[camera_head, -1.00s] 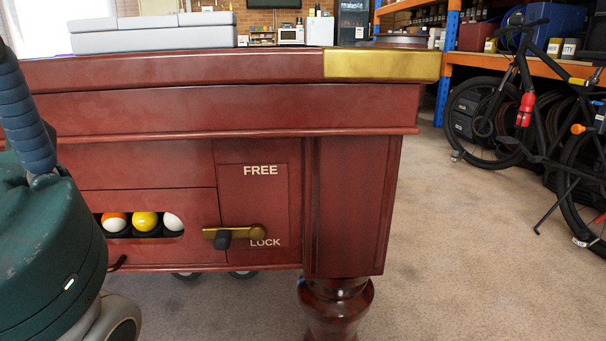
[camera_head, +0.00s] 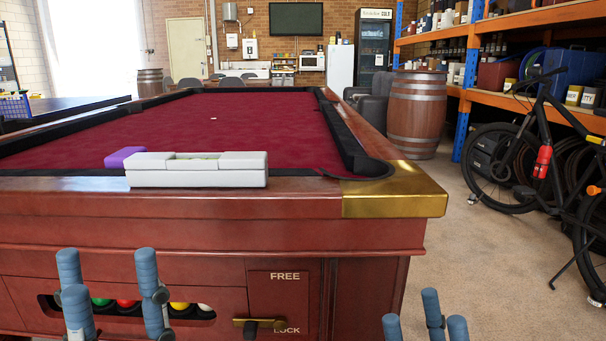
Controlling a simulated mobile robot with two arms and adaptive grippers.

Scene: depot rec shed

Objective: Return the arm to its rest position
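My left gripper (camera_head: 112,285) is at the lower left, its blue ribbed fingers pointing up and spread apart, with nothing between them. It stands in front of the pool table's ball slot. My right gripper (camera_head: 425,318) shows only by its blue fingertips at the bottom edge, right of the table's front corner. Its fingertips are apart and no held thing shows. The rest of both arms is out of view. The red wooden pool table (camera_head: 200,232) fills the left and middle. A brass lever (camera_head: 272,322) lies level on its front, between the words FREE and LOCK.
A white block-like case (camera_head: 195,177) and a purple object (camera_head: 124,156) lie on the table's near edge. Balls (camera_head: 180,306) show in the slot. A barrel (camera_head: 418,115), a bicycle (camera_head: 540,150) and shelves (camera_head: 535,18) stand right. Carpet is clear between table and bicycle.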

